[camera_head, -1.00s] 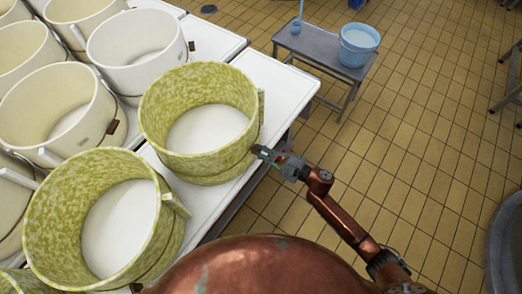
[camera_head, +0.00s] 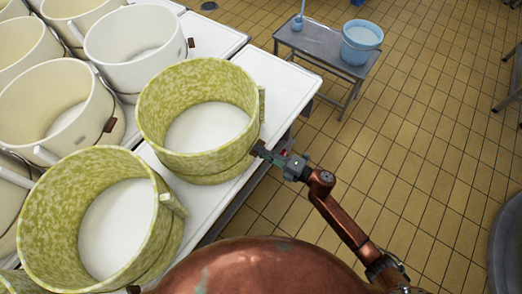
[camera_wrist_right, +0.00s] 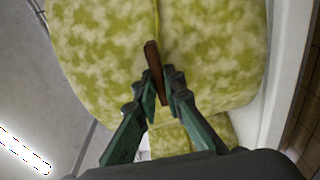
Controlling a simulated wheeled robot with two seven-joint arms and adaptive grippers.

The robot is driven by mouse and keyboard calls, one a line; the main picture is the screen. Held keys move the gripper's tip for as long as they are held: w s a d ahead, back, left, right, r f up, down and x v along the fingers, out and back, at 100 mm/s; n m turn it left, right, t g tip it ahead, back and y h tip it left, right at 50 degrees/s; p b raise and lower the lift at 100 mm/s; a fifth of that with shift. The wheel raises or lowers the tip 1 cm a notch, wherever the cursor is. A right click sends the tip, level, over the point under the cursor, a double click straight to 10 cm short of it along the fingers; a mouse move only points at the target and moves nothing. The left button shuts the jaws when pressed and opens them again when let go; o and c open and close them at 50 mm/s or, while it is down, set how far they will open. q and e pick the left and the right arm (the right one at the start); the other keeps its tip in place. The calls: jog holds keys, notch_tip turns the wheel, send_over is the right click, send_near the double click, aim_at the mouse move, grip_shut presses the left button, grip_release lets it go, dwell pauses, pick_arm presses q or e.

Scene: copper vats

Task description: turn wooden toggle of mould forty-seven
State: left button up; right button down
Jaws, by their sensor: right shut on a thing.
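A green mottled mould (camera_head: 198,106) stands on the white table at the table's right side. In the right wrist view its mottled wall (camera_wrist_right: 205,55) fills most of the picture. A brown wooden toggle (camera_wrist_right: 152,62) lies against that wall, along a seam. My right gripper (camera_wrist_right: 161,92) is shut on the toggle, its green fingers on either side of the toggle's lower part. In the head view the right gripper (camera_head: 262,153) touches the mould's near right side; there the toggle is hidden. No number shows on the mould. My left gripper is not in view.
Another green mottled mould (camera_head: 52,205) stands close at the lower left, and several cream moulds (camera_head: 55,110) crowd the left. A grey bench (camera_head: 318,47) with a blue bucket (camera_head: 360,43) stands behind. The tiled floor (camera_head: 430,110) at right is mostly clear.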

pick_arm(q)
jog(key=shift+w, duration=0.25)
pick_arm(e)
jog(key=shift+n, duration=0.3)
jog(key=c, duration=2)
grip_release()
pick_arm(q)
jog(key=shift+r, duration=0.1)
pick_arm(e)
jog(key=v, duration=1.2)
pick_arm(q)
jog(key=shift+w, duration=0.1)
